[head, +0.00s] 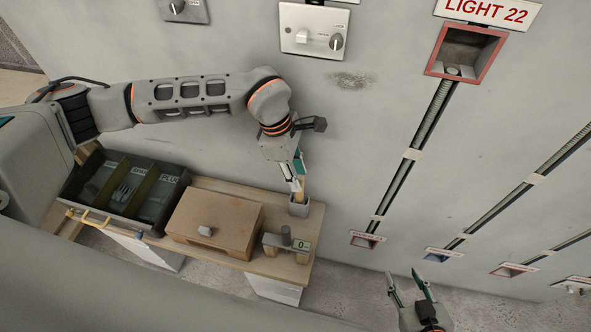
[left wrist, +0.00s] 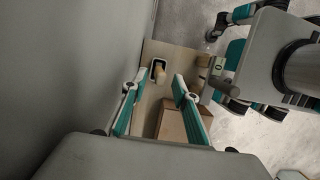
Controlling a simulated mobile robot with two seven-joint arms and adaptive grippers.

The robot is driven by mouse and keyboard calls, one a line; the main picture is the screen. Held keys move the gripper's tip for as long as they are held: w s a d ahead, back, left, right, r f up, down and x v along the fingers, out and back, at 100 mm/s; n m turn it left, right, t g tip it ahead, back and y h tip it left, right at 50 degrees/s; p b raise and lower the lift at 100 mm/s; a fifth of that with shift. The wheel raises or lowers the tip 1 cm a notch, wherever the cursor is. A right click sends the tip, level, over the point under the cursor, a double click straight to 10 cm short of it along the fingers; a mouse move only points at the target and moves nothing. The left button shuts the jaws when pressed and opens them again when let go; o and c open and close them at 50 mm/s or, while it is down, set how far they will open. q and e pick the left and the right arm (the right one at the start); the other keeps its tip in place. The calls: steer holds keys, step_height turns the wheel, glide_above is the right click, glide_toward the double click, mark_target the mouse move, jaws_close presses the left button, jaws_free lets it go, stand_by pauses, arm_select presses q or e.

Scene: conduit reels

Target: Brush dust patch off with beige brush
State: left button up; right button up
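The dust patch (head: 350,80) is a brown-grey smudge on the grey wall, below and right of a switch plate. The beige brush (head: 302,190) stands handle up in a small grey cup (head: 299,208) at the right end of the wooden bench. In the left wrist view, the brush (left wrist: 158,68) shows in its cup just beyond the fingertips; its bristles are hidden. My left gripper (head: 296,176) points down over the cup, open, with its fingers on either side of the brush's line, not closed on it. My right gripper (head: 404,276) is open and empty, low at the front.
The bench (head: 313,222) also holds a divided dark tray (head: 125,188), a brown box (head: 213,215) and a small device with a display (head: 288,244). The wall carries the switch plate (head: 312,30), a red-framed recess (head: 466,52) and conduits. The wall around the patch is clear.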

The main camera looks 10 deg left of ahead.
arm_select(q)
jaws_close()
arm_select(e)
steer(key=shift+f, duration=0.15)
arm_select(q)
steer(key=shift+d+p+v, duration=0.2)
steer(key=shift+p+v, duration=0.45)
steer(key=shift+v, duration=0.25)
arm_select(e)
steer(key=shift+w+r, duration=0.2)
steer(key=shift+r, duration=0.7)
